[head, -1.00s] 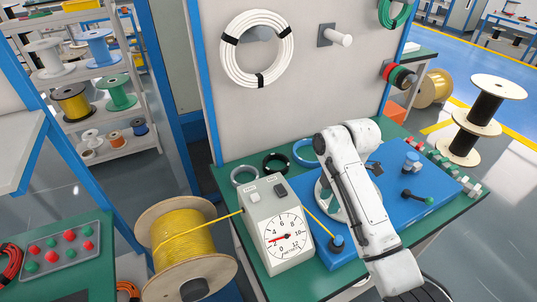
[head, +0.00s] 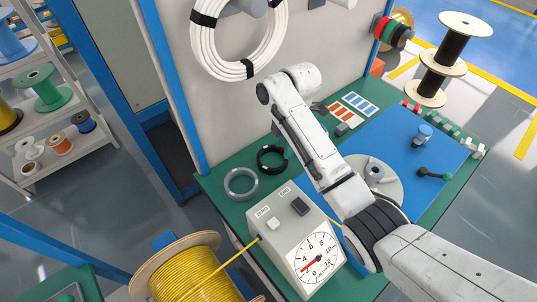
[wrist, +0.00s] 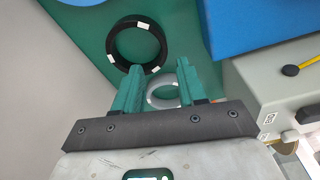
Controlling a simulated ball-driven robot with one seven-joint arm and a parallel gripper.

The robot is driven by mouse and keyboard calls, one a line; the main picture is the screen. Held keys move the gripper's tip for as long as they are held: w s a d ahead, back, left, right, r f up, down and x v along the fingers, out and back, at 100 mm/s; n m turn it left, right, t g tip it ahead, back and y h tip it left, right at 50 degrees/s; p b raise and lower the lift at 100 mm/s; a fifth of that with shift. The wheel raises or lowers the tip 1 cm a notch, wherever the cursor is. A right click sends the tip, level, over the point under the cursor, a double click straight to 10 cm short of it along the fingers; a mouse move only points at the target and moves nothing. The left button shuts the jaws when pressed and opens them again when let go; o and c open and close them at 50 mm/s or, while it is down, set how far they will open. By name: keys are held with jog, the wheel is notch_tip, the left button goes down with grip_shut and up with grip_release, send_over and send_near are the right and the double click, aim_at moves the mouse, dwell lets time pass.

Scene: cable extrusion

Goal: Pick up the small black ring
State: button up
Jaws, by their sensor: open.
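The small black ring (head: 262,160) lies flat on the green tabletop by the back panel, left of my arm in the head view. In the wrist view the black ring (wrist: 112,46), with white marks on it, lies just beyond my fingertips, offset toward the left finger. My gripper (wrist: 161,66) is open with two green fingers, and nothing is held. A grey ring (wrist: 152,97) shows between the fingers, below them on the table. My gripper does not show in the head view.
The grey ring (head: 229,185) lies close beside the black one. A meter box (head: 290,245) stands in front, with a yellow cable spool (head: 190,270) at its left. A blue plate (head: 400,135) lies to the right. The upright panel (head: 220,110) borders the table behind the rings.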

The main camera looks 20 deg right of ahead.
aim_at(280, 167)
jog(key=f, duration=0.3)
jog(key=shift+a+f, duration=0.1)
jog(key=shift+a, duration=0.15)
jog(key=shift+s+a+f+p, duration=0.1)
jog(key=shift+a+f, duration=0.05)
jog(key=shift+f, duration=0.75)
jog(key=shift+s+a+f+p, duration=0.1)
jog(key=shift+s+f+p, duration=0.05)
jog(key=shift+f, duration=0.7)
jog(key=shift+s+a+f+p, duration=0.1)
jog(key=shift+a+f, duration=0.05)
jog(key=shift+f, duration=0.75)
grip_shut()
